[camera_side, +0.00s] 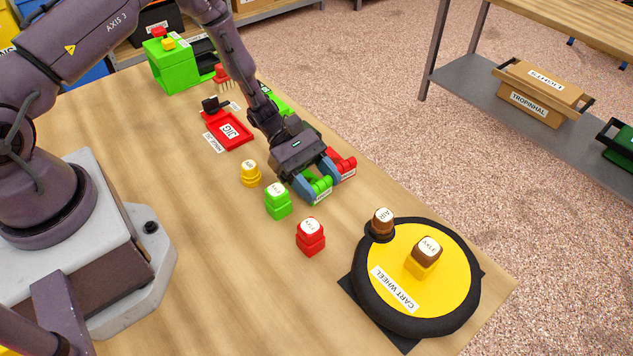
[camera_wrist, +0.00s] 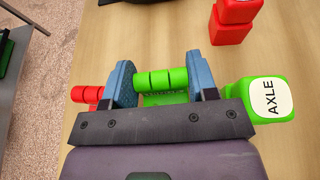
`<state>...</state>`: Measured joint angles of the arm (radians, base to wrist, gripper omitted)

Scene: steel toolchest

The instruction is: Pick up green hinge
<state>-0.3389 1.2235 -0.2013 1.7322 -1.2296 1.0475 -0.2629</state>
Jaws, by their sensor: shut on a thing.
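The green hinge (camera_side: 319,187) lies at the middle of the table, with its knuckle between the two blue fingers of my gripper (camera_side: 320,182). In the wrist view the green hinge (camera_wrist: 160,82) shows as ribbed green cylinders between the fingers of my gripper (camera_wrist: 160,84). The fingers are shut on it from both sides. Part of its flat leaf is hidden behind the gripper body. I cannot tell whether it is clear of the table. A red hinge (camera_side: 343,164) lies just beyond the far finger; it also shows at the left in the wrist view (camera_wrist: 88,94).
Green (camera_side: 277,202), red (camera_side: 311,237) and yellow (camera_side: 250,173) axle blocks stand near the gripper. A cart wheel (camera_side: 395,292) lies at the front right. A red jig tray (camera_side: 231,130) and a green machine (camera_side: 170,65) are farther back. The table's right edge is close.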

